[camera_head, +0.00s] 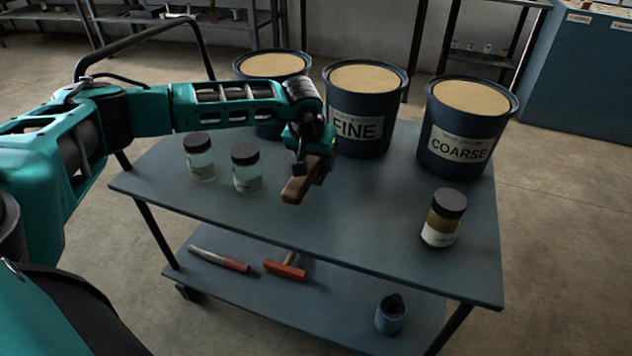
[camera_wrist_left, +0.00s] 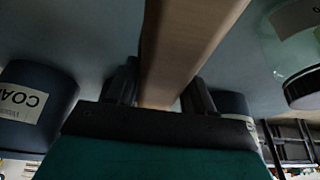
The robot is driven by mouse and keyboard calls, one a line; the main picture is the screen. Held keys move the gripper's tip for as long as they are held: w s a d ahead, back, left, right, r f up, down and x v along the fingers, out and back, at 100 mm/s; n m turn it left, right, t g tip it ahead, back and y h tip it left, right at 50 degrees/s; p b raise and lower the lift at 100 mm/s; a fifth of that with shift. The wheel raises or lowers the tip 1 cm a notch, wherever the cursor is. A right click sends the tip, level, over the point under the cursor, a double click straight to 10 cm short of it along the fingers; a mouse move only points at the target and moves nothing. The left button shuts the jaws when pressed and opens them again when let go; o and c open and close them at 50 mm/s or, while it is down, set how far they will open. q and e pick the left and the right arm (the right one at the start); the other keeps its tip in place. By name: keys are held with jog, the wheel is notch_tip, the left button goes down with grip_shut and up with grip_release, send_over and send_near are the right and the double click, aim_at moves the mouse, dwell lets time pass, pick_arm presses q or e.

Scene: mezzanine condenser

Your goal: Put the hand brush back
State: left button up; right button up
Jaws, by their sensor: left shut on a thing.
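The hand brush (camera_head: 298,190) shows as a brown wooden bar over the middle of the cart's top shelf. My left gripper (camera_head: 314,168) is shut on it, reaching in from the left. In the left wrist view the wooden brush (camera_wrist_left: 178,50) runs between the two fingers of my left gripper (camera_wrist_left: 160,92). Any bristles are hidden, and I cannot tell whether the brush touches the shelf. My right gripper is not in view.
The blue-grey cart top (camera_head: 365,225) holds two clear jars (camera_head: 200,163) (camera_head: 246,175) at left and an amber jar (camera_head: 442,222) at right. Buckets marked FINE (camera_head: 358,130) and COARSE (camera_head: 459,150), plus a third (camera_head: 270,68), stand behind. Tools lie on the lower shelf (camera_head: 330,295).

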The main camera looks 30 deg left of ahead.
pick_arm(q)
jog(key=shift+f, duration=0.25)
notch_tip(320, 180, down, 5)
jog(key=shift+f+b, duration=0.1)
jog(key=shift+b, duration=0.7)
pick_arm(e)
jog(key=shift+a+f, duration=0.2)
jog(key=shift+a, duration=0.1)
